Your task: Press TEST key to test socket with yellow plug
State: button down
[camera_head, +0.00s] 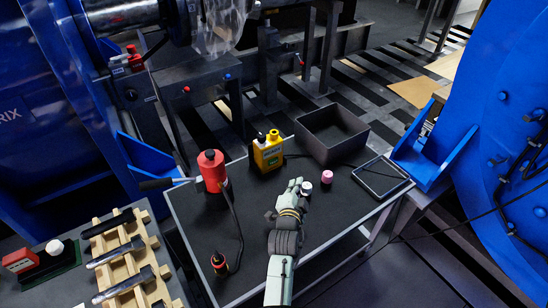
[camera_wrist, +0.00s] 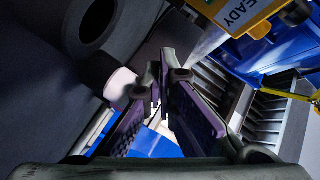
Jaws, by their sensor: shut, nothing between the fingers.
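A yellow tester-like box (camera_head: 268,154) stands at the back of the dark table, with a yellow knob-like part on top. In the wrist view a yellow housing (camera_wrist: 262,12) shows at the top right, with a pale display (camera_wrist: 235,10) reading "EADY", its first letter cut off. I cannot pick out the TEST key, the socket or the yellow plug for certain. My gripper (camera_head: 298,184) is over the table in front of the yellow box, apart from it. In the wrist view its fingertips (camera_wrist: 165,80) are together and empty.
A black open bin (camera_head: 331,135), a tablet (camera_head: 380,177) and a red pump-like bottle (camera_head: 211,172) with a hose occupy the table. A wooden tool rack (camera_head: 125,258) is left.

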aim_at(273, 162)
dwell(0.4)
jog(key=w+a+b, duration=0.1)
jog(key=w, duration=0.1)
jog(key=w+a+b, duration=0.1)
jog(key=w, duration=0.1)
jog(key=w+a+b, duration=0.2)
jog(key=shift+a+f, duration=0.1)
jog(key=shift+f, duration=0.1)
jog(key=shift+w+a+r+b, duration=0.2)
jog(key=shift+w+a+b, duration=0.2)
jog(key=shift+w, duration=0.1)
jog(key=shift+w+a, duration=0.1)
dwell(0.9)
jog(key=shift+w+a+f+b, duration=0.1)
jog(key=shift+b, duration=0.25)
jog(key=shift+w, duration=0.15)
jog(key=shift+w+a+b, duration=0.35)
jog(key=shift+w+b, duration=0.05)
jog(key=shift+b, duration=0.05)
dwell(0.5)
jog(key=shift+s, duration=0.1)
jog(key=shift+s+d, duration=0.55)
jog(key=shift+s, duration=0.1)
